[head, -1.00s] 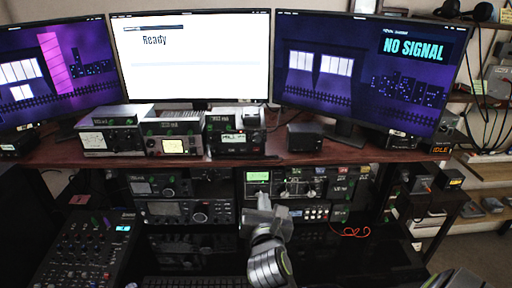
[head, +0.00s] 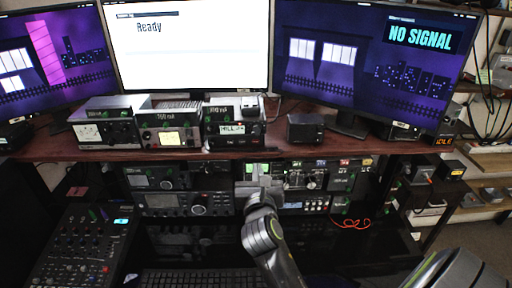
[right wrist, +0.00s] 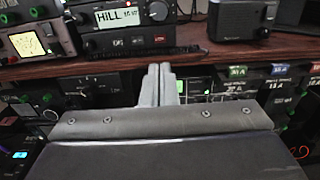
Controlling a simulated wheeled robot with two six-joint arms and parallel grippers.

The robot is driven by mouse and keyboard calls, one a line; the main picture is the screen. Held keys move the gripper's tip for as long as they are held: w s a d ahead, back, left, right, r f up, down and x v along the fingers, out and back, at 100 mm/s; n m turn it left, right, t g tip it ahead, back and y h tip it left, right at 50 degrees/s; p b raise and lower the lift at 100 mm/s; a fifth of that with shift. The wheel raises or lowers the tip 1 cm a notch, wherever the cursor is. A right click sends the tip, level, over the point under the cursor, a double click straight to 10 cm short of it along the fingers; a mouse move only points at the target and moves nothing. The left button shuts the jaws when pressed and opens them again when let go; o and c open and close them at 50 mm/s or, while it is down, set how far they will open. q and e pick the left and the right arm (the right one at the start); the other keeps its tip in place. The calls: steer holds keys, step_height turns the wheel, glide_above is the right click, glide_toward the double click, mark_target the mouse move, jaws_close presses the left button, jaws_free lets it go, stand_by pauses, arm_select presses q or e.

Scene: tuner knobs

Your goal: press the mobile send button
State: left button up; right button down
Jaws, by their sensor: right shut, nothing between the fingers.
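The radio with the lit HILL display (head: 232,142) stands on the wooden shelf, and it seems to be the mobile unit. I cannot read which key is send. My right gripper (head: 260,168) is shut and empty, just below the shelf edge. In the right wrist view its fingertips (right wrist: 160,68) point up below the radio's right part, apart from it. My left gripper is not in view.
Two other units (head: 172,138) stand left of the radio, and a black speaker-like box (head: 305,132) stands to its right. The wooden shelf edge (head: 330,154) runs above rack gear (head: 185,204). A mixer (head: 80,245) and a keyboard (head: 190,278) lie lower down.

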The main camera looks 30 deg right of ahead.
steer(key=p, duration=0.2)
glide_toward(256, 142)
steer(key=x, duration=0.5)
steer(key=shift+w+r, duration=0.1)
steer(key=shift+x, duration=0.85)
